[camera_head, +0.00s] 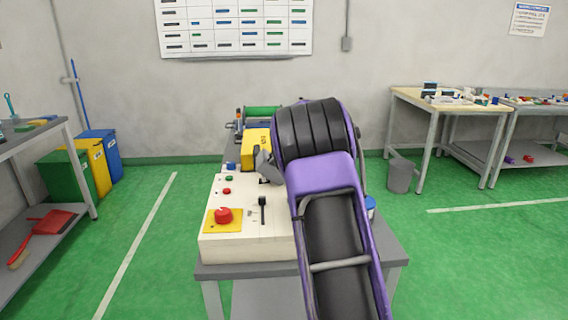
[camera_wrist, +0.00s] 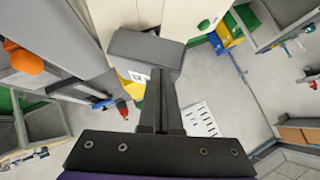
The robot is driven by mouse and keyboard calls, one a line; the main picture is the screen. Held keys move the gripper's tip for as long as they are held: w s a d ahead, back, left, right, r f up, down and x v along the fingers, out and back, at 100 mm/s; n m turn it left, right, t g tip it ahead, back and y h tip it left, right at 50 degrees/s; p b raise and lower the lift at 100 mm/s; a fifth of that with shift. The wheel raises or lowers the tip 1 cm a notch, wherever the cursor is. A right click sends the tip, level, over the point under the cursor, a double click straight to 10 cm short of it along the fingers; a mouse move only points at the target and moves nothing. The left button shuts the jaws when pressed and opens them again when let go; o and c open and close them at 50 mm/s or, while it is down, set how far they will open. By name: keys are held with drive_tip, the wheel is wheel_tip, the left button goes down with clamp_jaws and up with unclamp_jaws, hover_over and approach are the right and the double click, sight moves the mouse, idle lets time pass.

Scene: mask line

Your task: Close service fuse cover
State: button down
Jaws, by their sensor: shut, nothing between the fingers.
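A cream control box (camera_head: 245,245) stands on a grey bench, with a red knob (camera_head: 223,215) on a yellow plate and a black lever (camera_head: 262,209) on its top. A yellow housing (camera_head: 256,141) stands behind it. I cannot tell which part is the service fuse cover; my arm hides the right side of the machine. My gripper (camera_head: 265,166) is shut, just above the rear of the box, in front of the yellow housing. In the wrist view its grey fingers (camera_wrist: 146,62) are together with nothing between them, close to the cream surface (camera_wrist: 118,18). Contact cannot be told.
A green button (camera_head: 229,178) and a smaller red button (camera_head: 227,191) sit on the box's top, left of the gripper. A green roller (camera_head: 263,113) is behind. The bench edge (camera_head: 245,270) shows in front. Side tables stand well apart, with open green floor between.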

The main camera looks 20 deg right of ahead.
sight(259, 170)
drive_tip(key=shift+w+a+f+n+h+p, duration=0.15)
drive_tip(key=shift+a+n+h+p, duration=0.1)
drive_tip(key=shift+a, duration=0.2)
drive_tip(key=shift+w+a+n+h+p, duration=0.15)
drive_tip(key=shift+a+h, duration=0.1)
drive_tip(key=shift+a, duration=0.2)
drive_tip(key=shift+w+a+f+p, duration=0.1)
drive_tip(key=shift+a+f+p, duration=0.05)
drive_tip(key=shift+a+p, duration=0.2)
drive_tip(key=shift+w+a+f+n+g+h+p, duration=0.1)
drive_tip(key=shift+a+f+n+g+h+p, duration=0.1)
drive_tip(key=shift+a+h+p, duration=0.15)
drive_tip(key=shift+w+a+f+n+g+h+p, duration=0.1)
drive_tip(key=shift+a+f+g+h+p, duration=0.1)
drive_tip(key=shift+a, duration=0.2)
drive_tip(key=shift+w+a+f+n+h+p, duration=0.1)
drive_tip(key=shift+a+f+n+h+p, duration=0.2)
drive_tip(key=shift+a+f+h+p, duration=0.15)
drive_tip(key=shift+w+a+f+p, duration=0.15)
drive_tip(key=shift+a+f+p, duration=0.2)
drive_tip(key=shift+f+p, duration=0.15)
drive_tip(key=shift+f, duration=0.1)
